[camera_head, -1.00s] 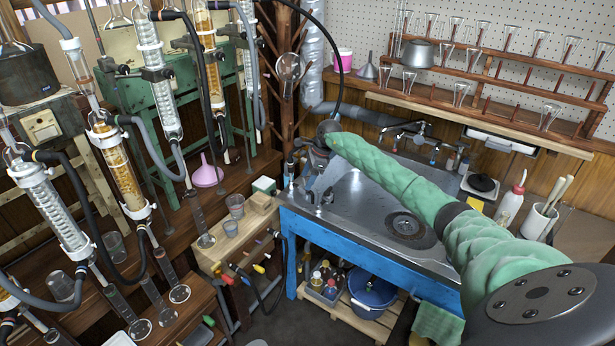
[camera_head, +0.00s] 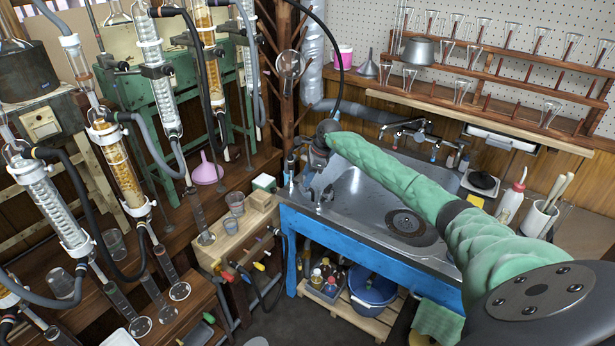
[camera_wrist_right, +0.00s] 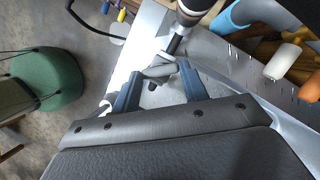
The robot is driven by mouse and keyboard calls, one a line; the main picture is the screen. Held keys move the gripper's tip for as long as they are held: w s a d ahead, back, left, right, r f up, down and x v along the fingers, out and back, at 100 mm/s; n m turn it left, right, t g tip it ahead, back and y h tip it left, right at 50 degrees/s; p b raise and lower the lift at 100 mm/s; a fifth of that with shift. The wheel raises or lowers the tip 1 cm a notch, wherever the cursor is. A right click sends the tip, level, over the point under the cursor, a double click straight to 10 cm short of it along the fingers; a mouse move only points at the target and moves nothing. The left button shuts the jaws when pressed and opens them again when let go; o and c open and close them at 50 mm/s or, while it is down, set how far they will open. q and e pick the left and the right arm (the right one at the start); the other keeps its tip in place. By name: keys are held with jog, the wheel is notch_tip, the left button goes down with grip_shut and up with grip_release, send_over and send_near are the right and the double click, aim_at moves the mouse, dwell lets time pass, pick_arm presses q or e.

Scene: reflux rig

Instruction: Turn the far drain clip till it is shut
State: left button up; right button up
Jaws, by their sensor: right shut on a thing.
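My right arm reaches in from the lower right under a green sleeve. Its gripper (camera_head: 316,190) points down at the near left corner of the sink. In the right wrist view the two dark fingers stand on either side of a small pale grey lever-like piece, which I take for the far drain clip (camera_wrist_right: 159,69). The gripper is shut on it. A dark stem and cylinder (camera_wrist_right: 190,12) lie just beyond it. In the head view the gripper hides most of the clip, so its angle cannot be told. My left gripper is not in view.
The steel sink (camera_head: 362,205) in its blue frame lies below my right arm. Glass condensers and hoses crowd the left. A low wooden bench (camera_head: 240,238) carries small beakers. A blue bucket (camera_head: 372,292) stands on the shelf under the sink.

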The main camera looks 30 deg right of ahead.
jog(key=shift+f+m, duration=0.1)
jog(key=shift+m, duration=0.2)
jog(key=shift+s+m+t+h+b, duration=0.1)
jog(key=shift+m+t+h+b, duration=0.45)
jog(key=shift+m, duration=0.55)
jog(key=shift+a+m+b, duration=0.1)
jog(key=shift+m+b, duration=0.25)
jog(key=shift+m, duration=0.55)
jog(key=shift+m+t+h, duration=0.25)
jog(key=shift+m+t, duration=0.1)
jog(key=shift+m, duration=0.35)
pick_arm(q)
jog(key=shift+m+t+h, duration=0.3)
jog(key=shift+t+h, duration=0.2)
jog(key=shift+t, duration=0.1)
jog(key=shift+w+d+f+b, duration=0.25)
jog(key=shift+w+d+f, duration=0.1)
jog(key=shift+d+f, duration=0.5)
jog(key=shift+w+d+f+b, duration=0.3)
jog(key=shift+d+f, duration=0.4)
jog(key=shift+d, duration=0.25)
pick_arm(e)
jog(key=shift+s+a+m+h, duration=0.15)
jog(key=shift+m+h, duration=0.25)
jog(key=shift+m, duration=0.7)
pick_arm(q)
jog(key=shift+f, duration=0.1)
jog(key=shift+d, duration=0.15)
pick_arm(e)
jog(key=o, duration=1)
